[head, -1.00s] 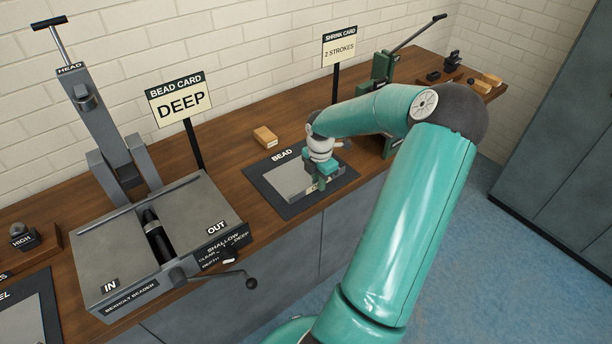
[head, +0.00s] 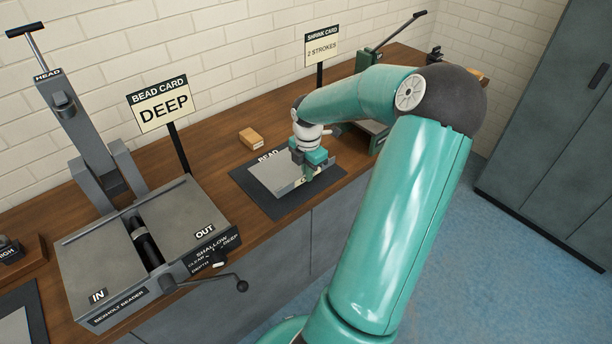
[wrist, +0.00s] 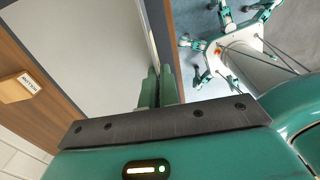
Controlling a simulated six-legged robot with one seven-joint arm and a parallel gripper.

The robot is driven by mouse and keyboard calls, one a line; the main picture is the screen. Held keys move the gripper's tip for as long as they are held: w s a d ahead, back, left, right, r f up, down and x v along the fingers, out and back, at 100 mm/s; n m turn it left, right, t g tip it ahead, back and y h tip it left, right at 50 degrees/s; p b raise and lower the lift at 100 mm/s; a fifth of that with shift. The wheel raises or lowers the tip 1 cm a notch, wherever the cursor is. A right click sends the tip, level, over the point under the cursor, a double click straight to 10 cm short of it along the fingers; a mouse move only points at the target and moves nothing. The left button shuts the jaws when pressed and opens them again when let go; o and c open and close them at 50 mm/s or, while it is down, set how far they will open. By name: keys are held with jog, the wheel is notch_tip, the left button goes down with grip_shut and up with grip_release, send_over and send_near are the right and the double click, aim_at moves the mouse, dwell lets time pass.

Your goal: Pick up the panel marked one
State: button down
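A flat grey panel (head: 272,176) is above the dark mat labelled BEAD (head: 250,194) on the bench and covers part of that label. My gripper (head: 308,176) holds it at its right front edge. In the wrist view the panel (wrist: 85,45) fills the upper left, and its edge lies between the two close green fingers of my gripper (wrist: 158,86). A small pale tag shows by the fingers in the head view, but I cannot read a number on it.
The bead machine (head: 195,208) stands to the left, with a crank at its front. A wooden block (head: 252,138) sits behind the mat. The DEEP card (head: 161,105) and the 2 STROKES card (head: 321,47) stand on posts. A grey cabinet (head: 545,140) is at the right.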

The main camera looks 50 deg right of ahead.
jog(key=s+a+r, duration=0.7)
jog(key=s+a, duration=0.1)
jog(key=shift+s+r, duration=0.2)
jog(key=shift+s, duration=0.1)
